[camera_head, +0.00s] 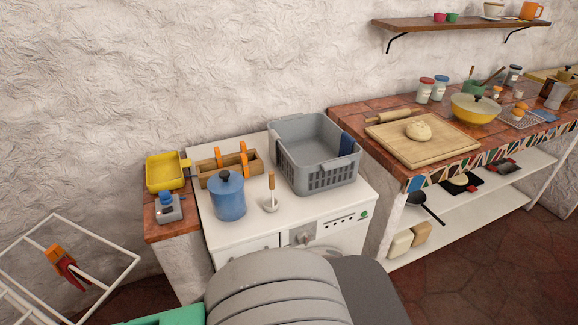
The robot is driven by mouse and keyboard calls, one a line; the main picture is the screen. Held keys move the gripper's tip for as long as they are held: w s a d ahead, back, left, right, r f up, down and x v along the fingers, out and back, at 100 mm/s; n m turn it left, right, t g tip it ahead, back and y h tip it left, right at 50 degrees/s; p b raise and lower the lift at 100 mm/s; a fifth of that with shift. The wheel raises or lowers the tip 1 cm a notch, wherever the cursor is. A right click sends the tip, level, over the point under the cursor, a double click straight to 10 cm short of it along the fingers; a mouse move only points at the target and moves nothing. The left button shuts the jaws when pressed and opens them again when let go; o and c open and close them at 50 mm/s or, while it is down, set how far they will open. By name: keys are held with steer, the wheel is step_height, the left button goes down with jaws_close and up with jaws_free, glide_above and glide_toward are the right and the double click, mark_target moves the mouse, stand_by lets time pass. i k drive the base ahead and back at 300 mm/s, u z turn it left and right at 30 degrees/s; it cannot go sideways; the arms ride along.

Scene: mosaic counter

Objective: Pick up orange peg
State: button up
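Two upright orange pegs (217,156) (244,152) stand at a small wooden box (228,163) on the white machine top, behind the blue pot. Another orange peg-like piece (53,253) is on the white wire rack at the far left, with a red piece (69,272) touching it. It is too small to tell how the orange and red pieces are joined. My gripper is not in view; a grey ribbed part of my own arm fills the bottom middle.
A blue lidded pot (228,196), a grey basket (315,157) and a wooden-handled tool (271,194) crowd the white machine top (285,215). A yellow tray (165,173) stands at left. The white wire rack (105,252) has open gaps. A tiled counter (352,118) is at right.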

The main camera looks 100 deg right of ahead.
mark_target(244, 161)
steer(key=z, duration=1)
steer(key=k, duration=0.15)
steer(key=z, duration=2.1)
